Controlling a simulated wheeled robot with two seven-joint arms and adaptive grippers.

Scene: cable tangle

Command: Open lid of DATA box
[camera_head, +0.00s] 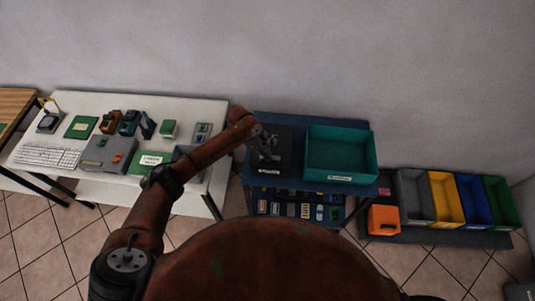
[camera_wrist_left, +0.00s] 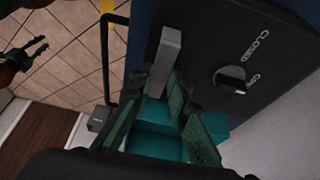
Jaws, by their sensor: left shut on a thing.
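A dark box (camera_head: 286,142) with a small white label stands at the left of the blue table; the label is too small to read surely. My left gripper (camera_head: 268,155) is over this box in the head view. Whether the bar belongs to the box lid is unclear. My right gripper (camera_wrist_left: 40,45) shows small at the left edge; its opening is hard to judge.
A teal bin (camera_head: 340,132) stands right beside the dark box. Trays of small parts (camera_head: 300,208) sit below. Grey, yellow, blue and green bins (camera_head: 445,200) and an orange box (camera_head: 383,219) are at the right. A white table (camera_head: 80,105) with electronics is at the left.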

